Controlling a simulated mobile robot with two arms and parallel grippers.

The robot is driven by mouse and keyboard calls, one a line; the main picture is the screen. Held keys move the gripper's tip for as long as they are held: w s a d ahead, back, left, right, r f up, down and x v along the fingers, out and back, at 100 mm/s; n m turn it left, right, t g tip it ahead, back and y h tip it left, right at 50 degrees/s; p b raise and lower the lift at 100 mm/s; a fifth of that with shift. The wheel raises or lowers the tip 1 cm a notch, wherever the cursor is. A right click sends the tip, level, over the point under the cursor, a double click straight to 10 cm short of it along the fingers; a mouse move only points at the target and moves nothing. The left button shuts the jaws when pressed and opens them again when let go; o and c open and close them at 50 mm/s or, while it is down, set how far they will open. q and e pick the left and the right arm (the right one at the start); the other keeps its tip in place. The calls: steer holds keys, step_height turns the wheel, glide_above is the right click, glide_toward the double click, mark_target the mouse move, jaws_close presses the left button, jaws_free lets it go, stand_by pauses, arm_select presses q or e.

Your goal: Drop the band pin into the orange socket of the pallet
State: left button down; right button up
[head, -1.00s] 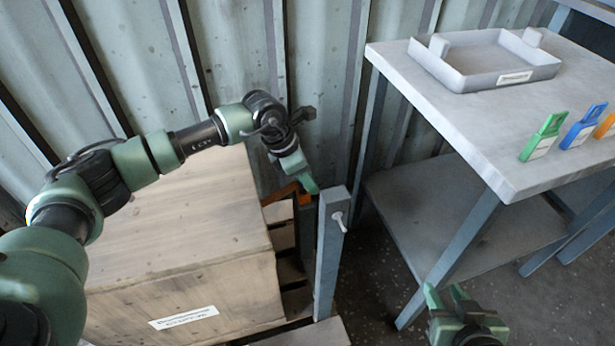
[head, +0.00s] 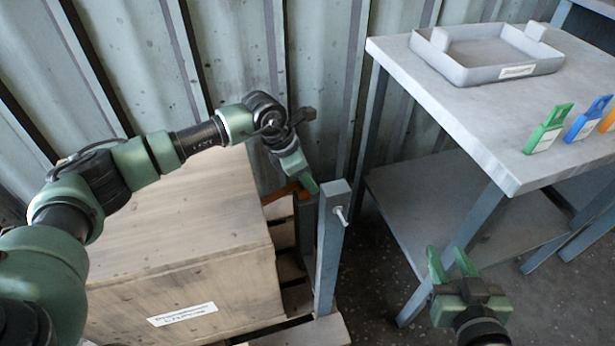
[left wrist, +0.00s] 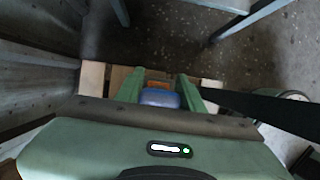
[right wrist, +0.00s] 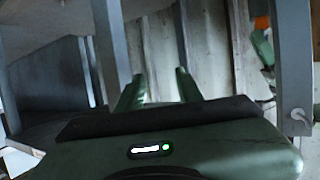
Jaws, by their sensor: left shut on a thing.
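My left gripper (head: 306,185) is low behind the crate, beside a grey post. In the left wrist view its fingers (left wrist: 160,88) are shut on a blue-violet piece (left wrist: 160,98), taken to be the band pin. The orange socket (head: 285,191) shows partly in the head view, just left of the fingertips. In the left wrist view, orange (left wrist: 158,85) shows just beyond the held piece. I cannot tell whether the pin's lower end is inside the socket. My right gripper (head: 450,262) is open and empty, right of the post; it also shows in the right wrist view (right wrist: 160,88).
A large wooden crate (head: 180,240) stands on the pallet (head: 300,334). The grey post (head: 330,255) with a small peg rises close to my left gripper. A grey table (head: 440,85) at right holds a tray (head: 470,78) and green, blue and orange tags.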

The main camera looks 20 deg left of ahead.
arm_select(q)
steer(key=shift+f, duration=0.4)
arm_select(e)
steer(key=shift+w+a+r+t+y, duration=0.15)
steer(key=shift+w+a+r+t, duration=0.1)
steer(key=shift+r+t, duration=0.25)
steer(key=shift+w+a+r+t+y, duration=0.1)
steer(key=shift+w+r+t+y, duration=0.15)
steer(key=shift+r, duration=0.45)
arm_select(q)
steer(key=shift+f+b, duration=0.15)
steer(key=shift+b, duration=0.15)
arm_select(e)
steer(key=shift+r+t, duration=0.25)
steer(key=shift+r, duration=0.05)
arm_select(q)
steer(key=c, duration=0.8)
jaws_free()
arm_select(e)
steer(key=shift+a, duration=0.1)
